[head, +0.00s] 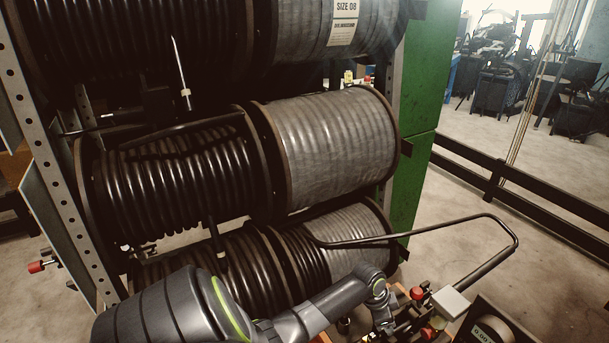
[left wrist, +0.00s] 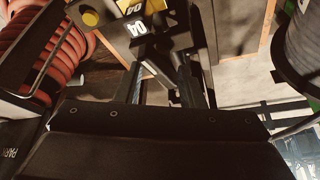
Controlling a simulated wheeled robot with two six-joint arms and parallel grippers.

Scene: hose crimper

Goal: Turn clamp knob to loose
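I cannot tell for certain which part is the clamp knob. In the head view, a red knob (head: 417,293) and a lower red knob (head: 427,333) sit on a fixture at the bottom right, beside my arm. Another red knob (head: 37,267) is at the far left of the rack. My left gripper (left wrist: 165,82) shows in the left wrist view with two dark fingers apart, and I see nothing clearly held. My right gripper is not in view.
A rack holds hose reels, including a grey reel (head: 340,145) and a black one (head: 180,170). A bent black bar (head: 480,219) reaches right over the fixture. In the left wrist view, red coiled hose (left wrist: 45,50) is at left and a reel (left wrist: 300,50) at right.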

